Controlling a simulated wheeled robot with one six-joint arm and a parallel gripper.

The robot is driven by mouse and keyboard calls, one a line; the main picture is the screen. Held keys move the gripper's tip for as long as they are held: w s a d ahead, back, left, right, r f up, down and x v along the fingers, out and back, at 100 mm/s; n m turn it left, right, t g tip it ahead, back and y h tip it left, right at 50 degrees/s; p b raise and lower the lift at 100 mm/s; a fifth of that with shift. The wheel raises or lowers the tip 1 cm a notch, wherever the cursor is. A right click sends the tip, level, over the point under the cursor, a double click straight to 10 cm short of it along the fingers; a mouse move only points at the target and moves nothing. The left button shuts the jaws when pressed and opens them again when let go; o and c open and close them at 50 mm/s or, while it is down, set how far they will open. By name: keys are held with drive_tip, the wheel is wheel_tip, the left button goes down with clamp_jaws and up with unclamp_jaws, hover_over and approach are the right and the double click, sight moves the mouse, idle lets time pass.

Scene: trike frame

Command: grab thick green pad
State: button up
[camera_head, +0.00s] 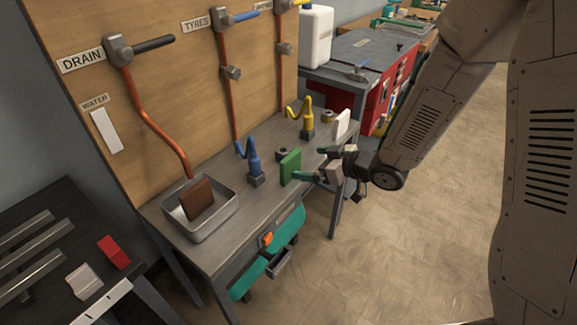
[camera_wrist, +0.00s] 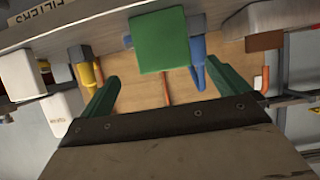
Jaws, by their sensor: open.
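The thick green pad (camera_head: 290,166) stands upright on the grey workbench (camera_head: 262,200), near its front edge. My gripper (camera_head: 312,163) is open, at the right of the pad, with its two dark green fingers pointing toward it. In the wrist view the pad's square face (camera_wrist: 160,42) shows beyond the fingertips, roughly centred between the fingers of my gripper (camera_wrist: 155,76). Nothing is between the fingers. I cannot tell exactly how wide the gap to the pad is.
A white block (camera_head: 342,122) is at the bench's right end. A metal tray (camera_head: 225,213) holds a brown pad (camera_head: 197,201). Open floor lies to the right.

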sight(294, 158)
drive_tip(key=shift+w+a+r+y, duration=0.3)
drive_tip(key=shift+a+r, duration=0.05)
drive_tip(key=shift+a, duration=0.05)
drive_tip(key=x, duration=0.7)
drive_tip(key=c, duration=1)
